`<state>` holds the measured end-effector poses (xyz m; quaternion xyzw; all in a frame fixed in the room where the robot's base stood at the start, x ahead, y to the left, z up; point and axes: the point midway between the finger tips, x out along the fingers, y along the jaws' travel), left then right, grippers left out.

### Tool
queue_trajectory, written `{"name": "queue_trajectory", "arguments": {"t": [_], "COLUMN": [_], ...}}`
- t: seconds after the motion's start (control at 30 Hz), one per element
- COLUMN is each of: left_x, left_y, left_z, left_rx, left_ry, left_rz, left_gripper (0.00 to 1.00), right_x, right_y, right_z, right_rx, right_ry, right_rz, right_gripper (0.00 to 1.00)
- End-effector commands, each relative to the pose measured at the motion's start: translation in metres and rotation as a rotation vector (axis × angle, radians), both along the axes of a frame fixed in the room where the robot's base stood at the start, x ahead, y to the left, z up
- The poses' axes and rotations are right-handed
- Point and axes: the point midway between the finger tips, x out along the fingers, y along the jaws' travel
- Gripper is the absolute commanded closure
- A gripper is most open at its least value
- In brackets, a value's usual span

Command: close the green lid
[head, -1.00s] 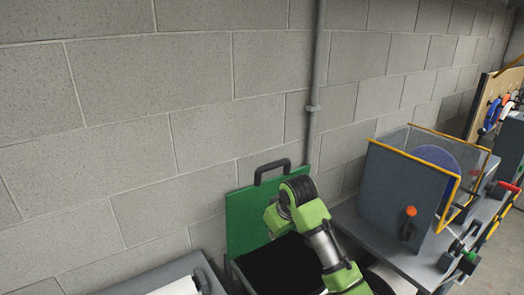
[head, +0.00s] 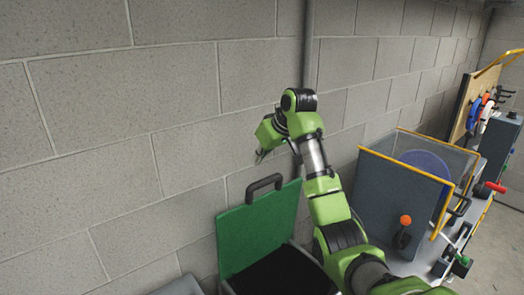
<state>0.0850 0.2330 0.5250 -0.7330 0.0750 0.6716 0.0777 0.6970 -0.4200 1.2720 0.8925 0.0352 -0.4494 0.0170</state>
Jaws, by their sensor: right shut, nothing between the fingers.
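The green lid (head: 256,232) stands open, upright at the back of a grey box (head: 312,262) with a dark inside. A black handle (head: 264,184) sits on the lid's top edge. My right gripper (head: 260,156) is small and partly hidden by its own wrist. It is shut and empty, above the lid's handle and near the wall, apart from the lid. My right arm rises in front of the box's right side and hides part of it. My left gripper is out of view.
A block wall (head: 120,130) with a grey pipe (head: 310,45) runs behind the box. To the right stands a yellow-edged guard (head: 385,195) on a bench, with an orange-knobbed lever (head: 404,222). A tool board (head: 462,115) is farther right.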

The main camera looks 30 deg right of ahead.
Motion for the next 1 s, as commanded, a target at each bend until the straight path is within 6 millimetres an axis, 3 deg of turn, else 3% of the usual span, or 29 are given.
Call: {"name": "queue_trajectory", "arguments": {"t": [0.03,0.23,0.6,1.0], "left_x": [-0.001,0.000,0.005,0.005], "left_y": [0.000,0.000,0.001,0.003], "left_z": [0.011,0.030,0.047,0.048], "left_rx": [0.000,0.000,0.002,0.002], "left_ry": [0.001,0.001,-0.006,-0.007], "left_rz": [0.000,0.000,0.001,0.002], "left_gripper": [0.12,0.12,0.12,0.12], "right_x": [0.006,0.032,-0.003,-0.007], "right_y": [0.002,0.004,0.000,0.000], "right_z": [-0.006,-0.042,-0.052,-0.054], "right_rx": [0.003,0.003,-0.001,-0.001], "right_ry": [0.007,0.007,0.000,0.000], "right_rz": [0.000,0.000,-0.001,-0.001], "right_gripper": [1.00,1.00,1.00,1.00]}}
